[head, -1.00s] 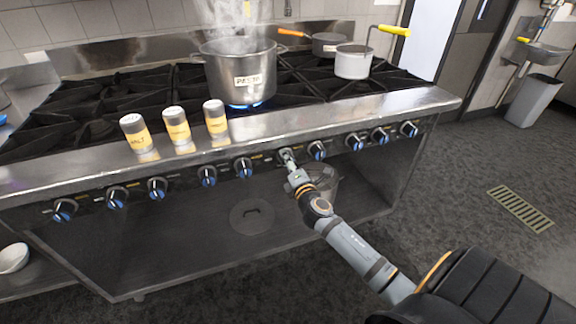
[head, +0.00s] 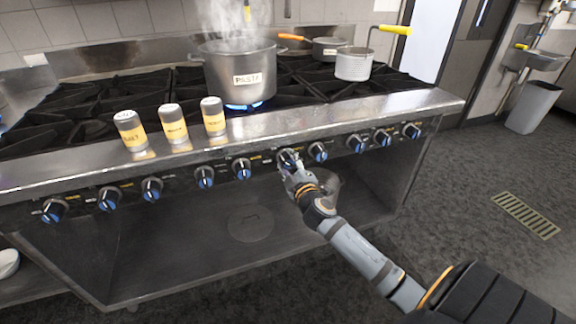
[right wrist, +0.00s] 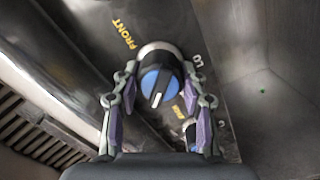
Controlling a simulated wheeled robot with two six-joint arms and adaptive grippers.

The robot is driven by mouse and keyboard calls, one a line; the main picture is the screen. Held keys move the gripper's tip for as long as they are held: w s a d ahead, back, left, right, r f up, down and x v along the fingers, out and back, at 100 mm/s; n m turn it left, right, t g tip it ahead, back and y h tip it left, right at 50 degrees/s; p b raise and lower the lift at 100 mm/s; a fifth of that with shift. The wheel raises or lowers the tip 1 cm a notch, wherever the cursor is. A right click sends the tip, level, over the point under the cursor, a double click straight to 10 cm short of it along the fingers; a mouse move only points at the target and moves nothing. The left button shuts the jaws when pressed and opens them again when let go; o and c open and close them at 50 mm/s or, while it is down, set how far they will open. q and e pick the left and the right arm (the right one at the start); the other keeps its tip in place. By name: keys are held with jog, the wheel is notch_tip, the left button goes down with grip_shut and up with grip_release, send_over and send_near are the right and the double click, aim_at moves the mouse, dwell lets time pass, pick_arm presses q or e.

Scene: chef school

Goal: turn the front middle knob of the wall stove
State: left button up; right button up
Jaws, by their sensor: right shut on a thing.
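The wall stove (head: 330,120) has a row of black knobs with blue faces along its front panel. My right gripper (head: 289,165) reaches one knob (head: 287,157) near the middle of the row; the fingers partly hide it in the head view. In the right wrist view this knob (right wrist: 161,80) has a blue face and a white pointer line, with the word FRONT printed beside it. The fingers of my right gripper (right wrist: 158,92) are closed around it, one on each side. My left gripper is not in view.
A steaming pot (head: 240,75) labelled PASTA stands over a lit blue flame. Three yellow-labelled shakers (head: 174,126) stand on the front ledge. A neighbouring knob (head: 317,152) is close on the right.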

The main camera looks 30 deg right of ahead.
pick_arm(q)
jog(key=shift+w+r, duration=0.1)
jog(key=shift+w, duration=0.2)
pick_arm(e)
jog(key=shift+f+m, duration=0.1)
jog(key=shift+m, duration=0.5)
jog(key=o, duration=1.2)
jog(key=shift+c, duration=0.2)
jog(key=v, duration=1.2)
jog(key=shift+d, duration=0.1)
